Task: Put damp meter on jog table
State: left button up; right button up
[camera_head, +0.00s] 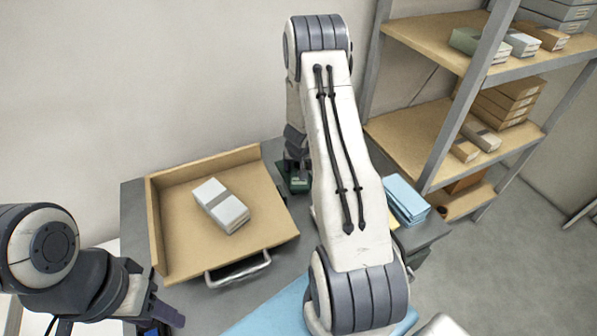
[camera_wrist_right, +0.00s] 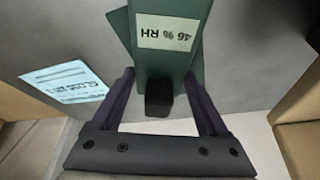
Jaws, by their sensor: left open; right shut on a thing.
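The damp meter (camera_wrist_right: 168,67) is a dark green device with a pale display reading 46 % RH, upside down in the right wrist view. My right gripper (camera_wrist_right: 165,105) is shut on it, with a finger on each side. In the head view, the green meter (camera_head: 297,184) shows just right of the jog table, partly hidden by my right arm. The jog table (camera_head: 268,222) is a tan wooden board with raised walls at the left and back and a metal handle in front. My left gripper (camera_head: 165,316) is open at the lower left, in front of the jog table.
A grey-white paper stack (camera_head: 221,205) lies mid jog table, with bare board around it. A light blue stack (camera_head: 406,198) lies on the grey bench's right side. A shelf rack (camera_head: 420,135) with boxes stands at right. A pale blue label (camera_wrist_right: 70,84) shows beside the meter.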

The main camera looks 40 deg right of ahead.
jog(key=shift+f, duration=0.3)
jog(key=o, duration=1.5)
jog(key=shift+r, duration=0.1)
